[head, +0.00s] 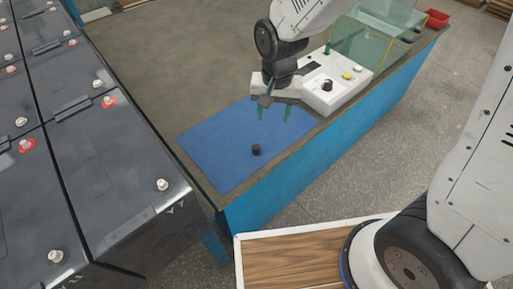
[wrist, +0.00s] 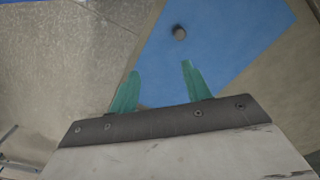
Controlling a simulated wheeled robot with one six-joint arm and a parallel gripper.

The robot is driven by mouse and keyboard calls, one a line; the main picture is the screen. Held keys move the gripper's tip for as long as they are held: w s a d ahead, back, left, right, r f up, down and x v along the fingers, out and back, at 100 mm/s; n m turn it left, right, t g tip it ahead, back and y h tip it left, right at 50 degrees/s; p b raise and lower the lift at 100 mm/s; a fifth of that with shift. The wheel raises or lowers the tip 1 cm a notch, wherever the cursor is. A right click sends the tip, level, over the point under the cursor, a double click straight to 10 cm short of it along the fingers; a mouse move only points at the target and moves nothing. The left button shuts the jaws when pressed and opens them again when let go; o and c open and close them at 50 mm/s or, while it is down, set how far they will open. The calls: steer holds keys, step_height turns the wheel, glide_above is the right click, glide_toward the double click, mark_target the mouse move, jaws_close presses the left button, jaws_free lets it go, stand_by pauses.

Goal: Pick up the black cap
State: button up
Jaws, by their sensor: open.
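The black cap (head: 256,150) is a small dark cylinder standing on the blue mat (head: 215,145), near the mat's front right edge. It also shows in the wrist view (wrist: 179,33), dark grey and beyond the fingertips. My gripper (head: 273,115) has two green fingers spread apart with nothing between them. It hangs above the mat, higher than the cap and a little to its upper right in the head view. In the wrist view the fingers (wrist: 160,67) point toward the mat, and the cap lies apart from them.
A white control box (head: 335,88) with a dark knob stands on the bench behind my gripper. A clear greenish box (head: 375,42) and a red tray (head: 436,18) stand farther back. Large black batteries (head: 95,165) fill the left. The mat around the cap is clear.

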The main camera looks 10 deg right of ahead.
glide_toward(256, 146)
steer(key=shift+d+f, duration=0.25)
steer(key=shift+d, duration=0.15)
steer(key=f, duration=0.5)
steer(key=a+f, duration=0.1)
steer(key=f, duration=0.2)
steer(key=shift+w, duration=0.1)
steer(key=shift+d, duration=0.1)
steer(key=c, duration=1)
